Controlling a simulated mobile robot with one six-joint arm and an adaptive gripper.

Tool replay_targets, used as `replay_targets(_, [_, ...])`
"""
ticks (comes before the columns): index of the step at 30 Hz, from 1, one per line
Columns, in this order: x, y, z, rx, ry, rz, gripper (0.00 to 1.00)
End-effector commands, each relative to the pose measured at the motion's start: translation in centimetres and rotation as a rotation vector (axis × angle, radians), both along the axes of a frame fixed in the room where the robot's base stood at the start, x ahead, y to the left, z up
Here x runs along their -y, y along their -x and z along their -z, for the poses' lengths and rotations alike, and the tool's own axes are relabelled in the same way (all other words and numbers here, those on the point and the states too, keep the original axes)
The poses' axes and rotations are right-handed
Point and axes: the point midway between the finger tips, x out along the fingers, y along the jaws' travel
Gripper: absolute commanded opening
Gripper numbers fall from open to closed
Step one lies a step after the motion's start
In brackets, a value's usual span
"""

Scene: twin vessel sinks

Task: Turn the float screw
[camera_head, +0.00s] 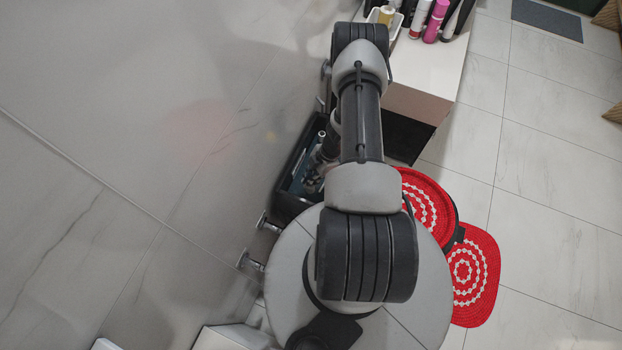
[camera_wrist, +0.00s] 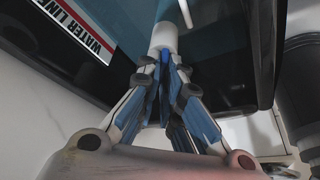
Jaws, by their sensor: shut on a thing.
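In the wrist view, my gripper (camera_wrist: 165,62) is shut, its two fingertips meeting at the lower end of a white cylindrical part (camera_wrist: 163,38). This part looks like the float screw, though its details are too small to tell. It stands inside a dark, open tank with a blue-grey interior and a WATER LINE label (camera_wrist: 80,28) on its wall. In the head view, the open black tank (camera_head: 287,196) is beside my arm against the wall. My arm hides much of the tank and the gripper's grip.
Metal wall fittings (camera_head: 252,263) stick out left of my arm. A white counter (camera_head: 430,68) with bottles (camera_head: 436,20) stands at the top. Open tiled floor (camera_head: 545,190) lies further right.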

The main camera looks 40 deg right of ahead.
Motion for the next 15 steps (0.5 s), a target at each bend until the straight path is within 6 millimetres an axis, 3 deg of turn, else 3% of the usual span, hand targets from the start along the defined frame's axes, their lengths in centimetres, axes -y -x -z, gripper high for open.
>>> replay_targets(6, [-0.08,0.07,-0.02,-0.001,-0.001,0.128,0.00])
replay_targets(15, [-0.01,0.04,-0.03,0.000,0.000,0.155,0.00])
